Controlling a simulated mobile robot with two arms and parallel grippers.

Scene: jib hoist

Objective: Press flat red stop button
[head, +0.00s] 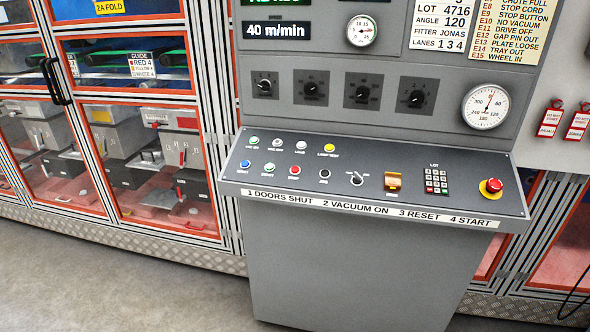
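The flat red stop button (295,170) sits in the lower row of the sloped grey console panel (450,212). A larger red mushroom button on a yellow base (491,187) stands apart at the panel's right end. Nothing covers the stop button. Neither of my grippers is in view.
Dial knobs (363,92) and gauges (486,107) are on the upright panel behind the console. A small keypad (436,181) and an orange-lidded switch (393,181) are right of the button. Glazed machine doors (160,150) stand left. Grey floor is clear in front.

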